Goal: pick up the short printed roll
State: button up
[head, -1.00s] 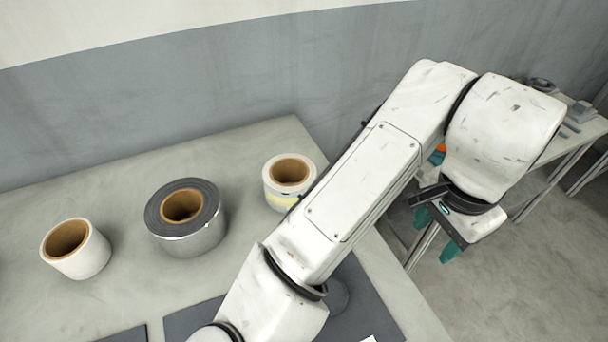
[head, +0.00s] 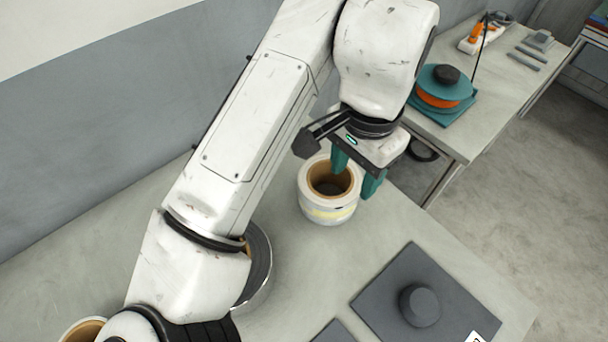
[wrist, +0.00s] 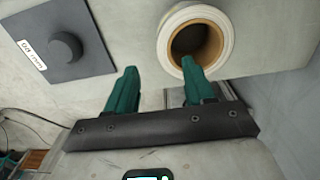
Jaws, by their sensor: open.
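The short printed roll (head: 328,213) is white with a yellow printed band and a brown core. It stands upright on the grey table, open end up. My gripper (head: 356,172) is open, its two teal fingers pointing down. In the head view one finger overlaps the roll's top and the other hangs at its right side. In the wrist view the roll (wrist: 228,40) is above my gripper (wrist: 158,68), and the right fingertip overlaps its near rim. The fingers hold nothing. I cannot tell whether they touch the roll.
A dark grey film roll (head: 262,277) is largely hidden behind my arm. A white roll (head: 85,332) shows at the bottom left. A dark grey plate with a knob (head: 385,288) lies right of the printed roll. A side table (head: 475,125) holds a teal-and-orange reel (head: 440,92).

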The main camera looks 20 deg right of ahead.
aim_at(349, 195)
jog(key=shift+w+a+f, duration=0.1)
jog(key=shift+f, duration=0.35)
notch_tip(349, 195, down, 4)
jog(key=shift+w+f, duration=0.1)
jog(key=shift+f, duration=0.05)
jog(key=f, duration=0.2)
jog(key=d+f, duration=0.1)
jog(key=f, duration=0.1)
jog(key=shift+w+f, duration=0.2)
jog(key=shift+f, duration=0.6)
jog(key=shift+c, duration=0.4)
grip_shut()
